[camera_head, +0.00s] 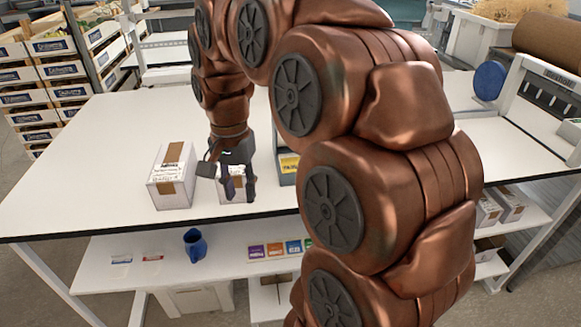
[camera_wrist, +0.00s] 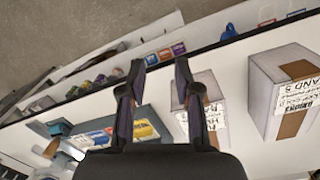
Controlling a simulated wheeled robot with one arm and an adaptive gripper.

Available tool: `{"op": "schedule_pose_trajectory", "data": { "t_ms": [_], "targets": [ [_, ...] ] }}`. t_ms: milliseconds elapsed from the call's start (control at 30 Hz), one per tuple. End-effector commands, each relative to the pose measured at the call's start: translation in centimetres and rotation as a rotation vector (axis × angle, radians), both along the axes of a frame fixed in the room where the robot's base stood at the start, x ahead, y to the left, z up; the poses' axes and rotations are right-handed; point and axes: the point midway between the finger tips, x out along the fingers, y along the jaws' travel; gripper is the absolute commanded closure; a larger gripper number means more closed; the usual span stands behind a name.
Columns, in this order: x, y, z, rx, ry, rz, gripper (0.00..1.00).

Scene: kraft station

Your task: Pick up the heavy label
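I cannot tell which label is the heavy label; no text naming it is readable. A grey holder (camera_wrist: 150,113) with blue, orange and yellow labels (camera_wrist: 143,130) stands on the table, at the lower left of the wrist view. In the head view a yellow label (camera_head: 288,164) shows in it, and my arm hides the rest. Several coloured cards, among them a purple one (camera_head: 256,251) and an orange one (camera_head: 275,250), lie on the lower shelf. My gripper (camera_head: 240,195) is over the table, in front of a small white box. Its fingers (camera_wrist: 160,68) are apart and empty.
The small box (camera_wrist: 207,88) and a larger taped box (camera_head: 172,178) stand on the white table (camera_head: 90,165). A blue mug (camera_head: 195,246) and two small cards (camera_head: 137,259) are on the lower shelf. The table's left part is clear.

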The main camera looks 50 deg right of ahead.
Motion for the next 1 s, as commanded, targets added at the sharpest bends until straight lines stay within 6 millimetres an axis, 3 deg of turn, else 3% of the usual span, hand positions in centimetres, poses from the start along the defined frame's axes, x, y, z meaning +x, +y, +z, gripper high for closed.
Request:
{"op": "schedule_pose_trajectory", "data": {
  "t_ms": [100,233,500,700,1000],
  "targets": [
    [2.7,-4.3,0.6,-0.012,-0.015,-0.235,0.68],
    [4.7,-9.3,1.3,-0.024,-0.027,-0.504,0.68],
    [5.9,-19.0,1.5,-0.048,-0.037,-0.995,0.68],
    [5.7,-22.4,1.5,-0.059,-0.041,-1.167,0.68],
    [5.6,-22.8,0.3,-0.061,-0.039,-1.193,0.68]
  ]
}}
